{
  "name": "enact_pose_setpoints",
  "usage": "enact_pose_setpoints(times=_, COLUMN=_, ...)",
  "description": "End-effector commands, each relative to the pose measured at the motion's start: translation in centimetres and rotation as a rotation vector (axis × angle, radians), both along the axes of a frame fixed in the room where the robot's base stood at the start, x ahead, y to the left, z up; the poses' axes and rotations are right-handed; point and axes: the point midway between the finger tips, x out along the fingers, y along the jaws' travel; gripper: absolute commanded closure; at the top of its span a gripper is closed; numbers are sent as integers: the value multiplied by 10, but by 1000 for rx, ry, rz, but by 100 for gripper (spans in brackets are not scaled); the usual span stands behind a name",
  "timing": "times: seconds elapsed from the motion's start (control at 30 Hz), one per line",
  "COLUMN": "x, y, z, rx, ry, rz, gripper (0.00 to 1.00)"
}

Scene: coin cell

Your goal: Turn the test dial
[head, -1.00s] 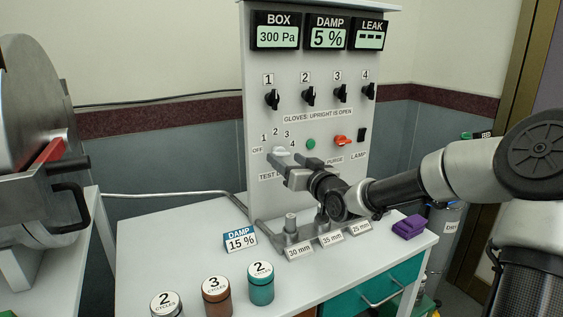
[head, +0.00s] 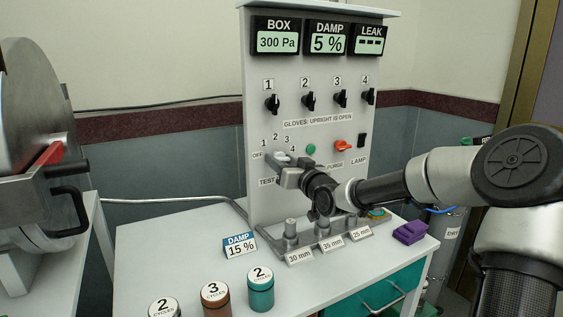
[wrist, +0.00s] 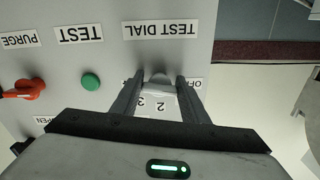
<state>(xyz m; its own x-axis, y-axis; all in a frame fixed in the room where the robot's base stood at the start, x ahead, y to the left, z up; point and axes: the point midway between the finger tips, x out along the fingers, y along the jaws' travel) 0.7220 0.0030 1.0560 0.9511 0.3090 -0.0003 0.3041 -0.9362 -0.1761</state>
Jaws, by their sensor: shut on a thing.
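The test dial (head: 282,154) is a small light-coloured knob low on the left of the upright panel, ringed by the marks OFF, 1, 2, 3 and 4. My gripper (head: 276,162) reaches it from the right and is shut on it. In the wrist view the dial (wrist: 158,79) sits between the two dark fingers of my gripper (wrist: 158,88), below the upside-down TEST DIAL label (wrist: 160,30). The fingers hide much of the dial, and I cannot tell which mark it points to.
A green button (head: 311,149) and a red purge handle (head: 344,146) are right of the dial. Several black glove knobs (head: 308,101) are above. Pegs (head: 291,229) stand on the table below my arm. A "DAMP 15 %" card (head: 239,245) and labelled jars (head: 261,290) stand nearer.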

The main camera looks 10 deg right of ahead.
Motion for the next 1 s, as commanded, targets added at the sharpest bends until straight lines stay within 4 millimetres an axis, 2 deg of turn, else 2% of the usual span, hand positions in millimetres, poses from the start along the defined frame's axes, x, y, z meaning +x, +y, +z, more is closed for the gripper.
enact_pose_setpoints(times=0.27, x=0, y=0, z=2, rx=83, ry=27, rz=0, gripper=82)
enact_pose_setpoints(times=1.0, x=-1, y=2, z=2, rx=578, ry=188, rz=-1, gripper=82)
